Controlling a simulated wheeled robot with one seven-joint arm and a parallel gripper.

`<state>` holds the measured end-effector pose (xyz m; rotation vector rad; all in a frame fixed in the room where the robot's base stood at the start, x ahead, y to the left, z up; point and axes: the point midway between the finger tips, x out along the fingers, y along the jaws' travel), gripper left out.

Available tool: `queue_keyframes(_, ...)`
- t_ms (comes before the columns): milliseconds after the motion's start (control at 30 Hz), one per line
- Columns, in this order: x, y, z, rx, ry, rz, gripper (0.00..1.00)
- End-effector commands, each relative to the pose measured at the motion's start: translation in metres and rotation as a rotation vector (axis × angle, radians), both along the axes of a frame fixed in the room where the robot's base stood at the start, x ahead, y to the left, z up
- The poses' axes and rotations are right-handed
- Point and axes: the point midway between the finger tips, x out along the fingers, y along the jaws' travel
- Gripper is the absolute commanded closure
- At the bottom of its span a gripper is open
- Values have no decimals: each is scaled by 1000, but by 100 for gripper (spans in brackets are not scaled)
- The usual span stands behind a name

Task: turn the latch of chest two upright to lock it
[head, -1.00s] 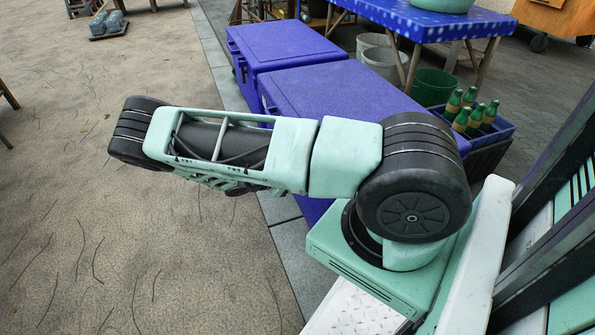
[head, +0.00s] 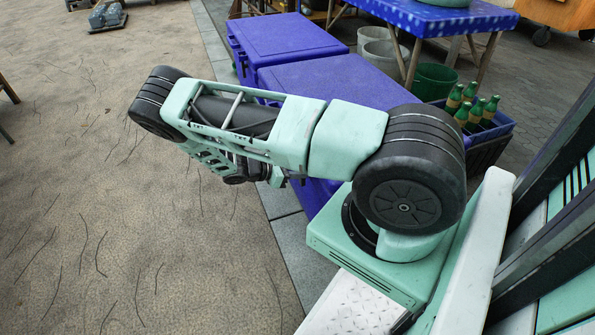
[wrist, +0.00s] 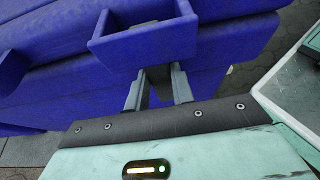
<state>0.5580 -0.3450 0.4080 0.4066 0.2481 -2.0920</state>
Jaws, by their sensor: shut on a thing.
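Two blue chests stand one behind the other in the head view, a nearer one (head: 335,82) and a farther one (head: 280,38). I cannot tell from a label which is chest two. In the wrist view, a blue chest front (wrist: 50,60) fills the upper part, with a box-shaped blue fitting (wrist: 140,48) jutting from it. My gripper (wrist: 160,72) reaches up to the underside of this fitting. Its two grey fingers are a little apart, shut on the latch, which is mostly hidden at the fingertips. The latch's tilt cannot be made out. My arm covers the gripper in the head view.
A blue table (head: 425,17) stands behind the chests, with grey buckets and a green bucket (head: 435,80) near it. A crate of green bottles (head: 490,125) stands right of the nearer chest. Open paved ground (head: 90,220) lies to the left.

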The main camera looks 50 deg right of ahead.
Motion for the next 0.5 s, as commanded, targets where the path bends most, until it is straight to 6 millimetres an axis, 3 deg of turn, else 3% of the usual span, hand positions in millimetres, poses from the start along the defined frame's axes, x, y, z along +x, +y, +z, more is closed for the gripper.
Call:
queue_keyframes(67, 1, 2, -2, 6, -1, 3, 99)
queue_keyframes(100, 1, 2, -2, 6, -1, 3, 71)
queue_keyframes(167, 1, 2, -2, 5, -2, 3, 55)
queue_keyframes(500, 2, 2, 1, 2, -1, 2, 55)
